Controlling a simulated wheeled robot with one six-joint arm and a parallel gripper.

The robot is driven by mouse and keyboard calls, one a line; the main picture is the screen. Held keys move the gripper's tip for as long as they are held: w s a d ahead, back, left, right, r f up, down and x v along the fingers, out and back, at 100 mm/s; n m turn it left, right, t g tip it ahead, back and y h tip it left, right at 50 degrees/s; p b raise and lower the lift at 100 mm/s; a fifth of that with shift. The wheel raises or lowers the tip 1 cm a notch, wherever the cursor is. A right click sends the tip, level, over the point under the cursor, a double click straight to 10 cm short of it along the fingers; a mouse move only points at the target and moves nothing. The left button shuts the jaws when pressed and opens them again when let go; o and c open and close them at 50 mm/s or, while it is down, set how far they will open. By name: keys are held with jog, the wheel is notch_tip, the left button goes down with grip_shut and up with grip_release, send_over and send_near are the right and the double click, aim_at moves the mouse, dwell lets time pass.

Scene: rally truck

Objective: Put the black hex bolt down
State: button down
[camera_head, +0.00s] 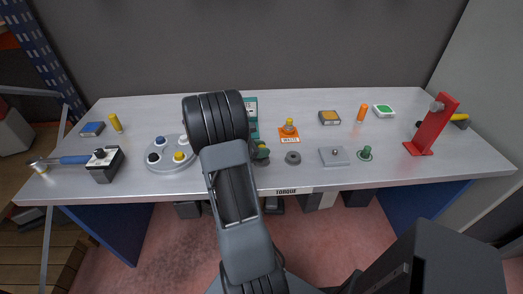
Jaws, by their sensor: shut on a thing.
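My arm rises from the bottom of the head view and ends in a black ribbed joint over the middle of the workbench (330,178). My gripper (260,154) shows only as a small dark part at the right edge of the arm, low over the bench and close to its front edge. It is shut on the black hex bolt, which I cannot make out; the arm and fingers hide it. How far the bolt is above the bench top cannot be told.
Left of my arm are a grey round tray (167,165) with coloured knobs and a black box (105,165). A teal case (251,110) is partly hidden. To the right are an orange plate (289,138), a dark ring (293,158), a grey plate (334,157) and a red stand (432,127).

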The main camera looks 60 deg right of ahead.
jog(key=shift+f, duration=0.2)
jog(key=shift+f, duration=0.1)
jog(key=shift+f, duration=0.15)
jog(key=c, duration=0.8)
grip_release()
